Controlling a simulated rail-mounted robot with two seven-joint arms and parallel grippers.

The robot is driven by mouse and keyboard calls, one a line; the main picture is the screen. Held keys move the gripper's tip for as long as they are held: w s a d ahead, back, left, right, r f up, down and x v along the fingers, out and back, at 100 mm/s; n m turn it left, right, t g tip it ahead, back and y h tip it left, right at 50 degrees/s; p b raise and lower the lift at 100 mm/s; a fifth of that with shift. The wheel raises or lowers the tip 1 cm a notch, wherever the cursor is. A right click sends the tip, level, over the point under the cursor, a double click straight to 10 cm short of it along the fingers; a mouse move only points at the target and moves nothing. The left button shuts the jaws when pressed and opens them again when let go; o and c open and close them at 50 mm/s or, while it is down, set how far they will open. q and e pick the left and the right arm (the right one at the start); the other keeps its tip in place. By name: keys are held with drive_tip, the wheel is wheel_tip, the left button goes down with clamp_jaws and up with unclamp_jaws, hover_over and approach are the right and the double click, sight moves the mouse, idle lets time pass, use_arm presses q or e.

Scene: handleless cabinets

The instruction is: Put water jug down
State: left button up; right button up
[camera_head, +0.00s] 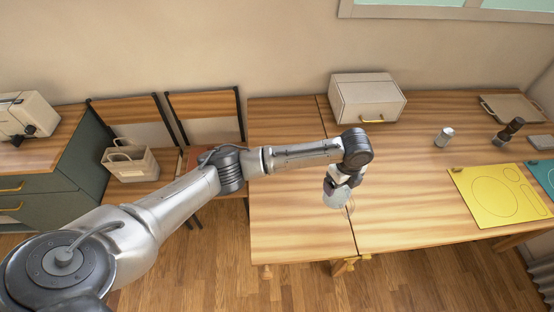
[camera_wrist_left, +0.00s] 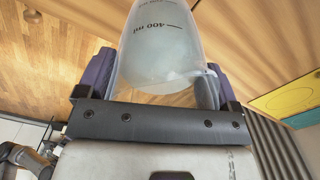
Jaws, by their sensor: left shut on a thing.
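The water jug (camera_wrist_left: 160,50) is translucent, with a "400 ml" mark and pale liquid inside. My left gripper (camera_head: 340,181) is shut on it, one purple-grey finger on each side in the left wrist view. In the head view the jug (camera_head: 334,197) shows below the gripper, over the wooden table (camera_head: 290,220) near the seam between its two parts. I cannot tell whether the jug's base touches the table. My right gripper is not in view.
A yellow mat (camera_head: 498,196) lies to the right on the table. A white box (camera_head: 366,98) with a gold handle stands at the back. A small canister (camera_head: 444,137), a dark grinder (camera_head: 509,131) and a tray (camera_head: 512,108) stand at the back right. Tabletop around the jug is clear.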

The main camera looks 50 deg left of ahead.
use_arm(q)
drive_tip(key=s+a+f+m+b, duration=0.1)
drive_tip(key=s+a+f, duration=0.4)
drive_tip(key=a+f, duration=0.5)
drive_tip(key=shift+s+a+f, duration=0.35)
drive_tip(key=shift+s+f, duration=0.05)
drive_tip(key=shift+f, duration=0.05)
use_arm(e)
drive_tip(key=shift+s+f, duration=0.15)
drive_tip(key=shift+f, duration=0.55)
use_arm(q)
drive_tip(key=shift+f, duration=0.1)
drive_tip(key=o, duration=1.1)
drive_tip(key=shift+f, duration=0.15)
drive_tip(key=shift+o, duration=1)
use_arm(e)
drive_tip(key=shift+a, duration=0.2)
